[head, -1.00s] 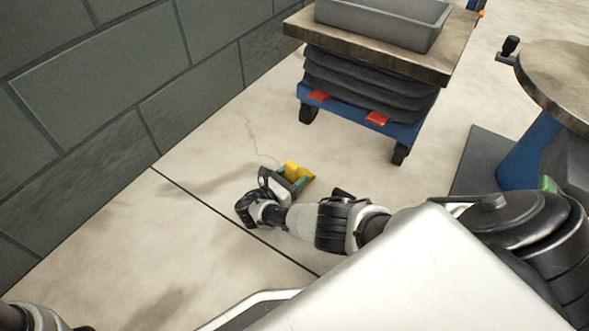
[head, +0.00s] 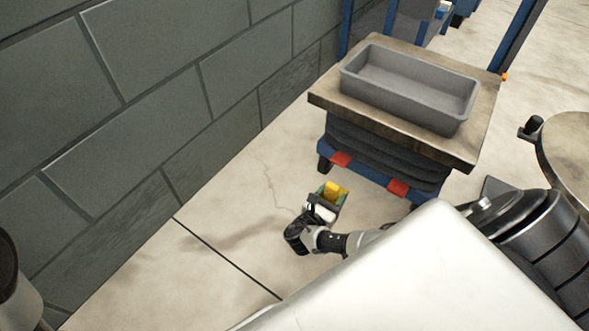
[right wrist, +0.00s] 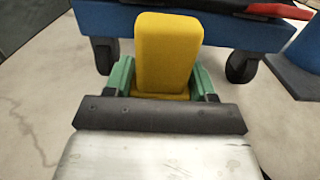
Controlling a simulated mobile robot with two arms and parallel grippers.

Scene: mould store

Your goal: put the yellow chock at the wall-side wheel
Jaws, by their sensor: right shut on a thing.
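The yellow chock (head: 334,190) is held low over the floor by my right gripper (head: 326,200), in front of the lift cart's near end. The right wrist view shows the chock (right wrist: 168,52) upright between the green fingers (right wrist: 165,82), which are shut on it. The wall-side wheel (right wrist: 105,54) is black and stands left of the chock, apart from it and beyond it. In the head view this wheel (head: 324,164) shows under the cart's left corner. The other near wheel (right wrist: 242,66) stands to the right. My left gripper is out of view.
The blue lift cart (head: 362,165) has red pedals (head: 397,188), black bellows and a worn top (head: 330,97) bearing a grey tray (head: 448,124). A grey block wall (head: 150,100) runs along the left. A round table (head: 575,160) stands right. Floor between wall and cart is clear.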

